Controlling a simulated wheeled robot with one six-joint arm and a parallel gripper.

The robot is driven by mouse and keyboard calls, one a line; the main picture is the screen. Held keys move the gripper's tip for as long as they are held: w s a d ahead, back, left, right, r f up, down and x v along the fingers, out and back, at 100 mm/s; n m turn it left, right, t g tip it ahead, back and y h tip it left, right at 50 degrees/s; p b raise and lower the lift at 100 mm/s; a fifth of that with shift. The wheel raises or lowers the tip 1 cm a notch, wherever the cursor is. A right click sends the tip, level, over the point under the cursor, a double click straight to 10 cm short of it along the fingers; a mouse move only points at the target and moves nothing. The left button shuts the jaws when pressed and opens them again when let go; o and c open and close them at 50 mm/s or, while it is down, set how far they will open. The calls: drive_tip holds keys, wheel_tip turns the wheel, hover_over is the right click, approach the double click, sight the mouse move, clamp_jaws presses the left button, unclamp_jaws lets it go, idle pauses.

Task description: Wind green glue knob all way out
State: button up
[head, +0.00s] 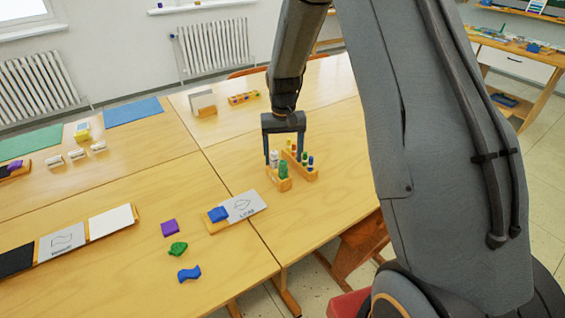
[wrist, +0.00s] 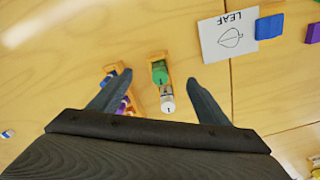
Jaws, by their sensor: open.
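The green glue (head: 283,170) stands upright in a small wooden holder (head: 281,185) on the table, with a white glue (head: 274,157) behind it. In the wrist view the green glue (wrist: 159,72) and the white glue (wrist: 167,100) sit in line in the holder, between the fingers in the picture. My gripper (head: 284,152) is open and points down over the holder. In the wrist view my gripper (wrist: 152,82) has its fingers wide apart, with nothing gripped. The gap in height between fingertips and the green knob is hard to judge.
A wooden rack of coloured pieces (head: 303,163) stands right beside the holder, close to one finger. A leaf card (head: 243,206) with a blue block (head: 217,214) lies to the left. Loose purple (head: 170,228), green (head: 178,249) and blue (head: 189,273) shapes lie nearer.

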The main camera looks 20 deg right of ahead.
drive_tip(key=shift+f, duration=0.5)
drive_tip(key=c, duration=1.5)
drive_tip(key=m, duration=0.6)
drive_tip(key=shift+p, duration=0.4)
drive_tip(key=m, duration=0.5)
drive_tip(key=shift+p, duration=0.35)
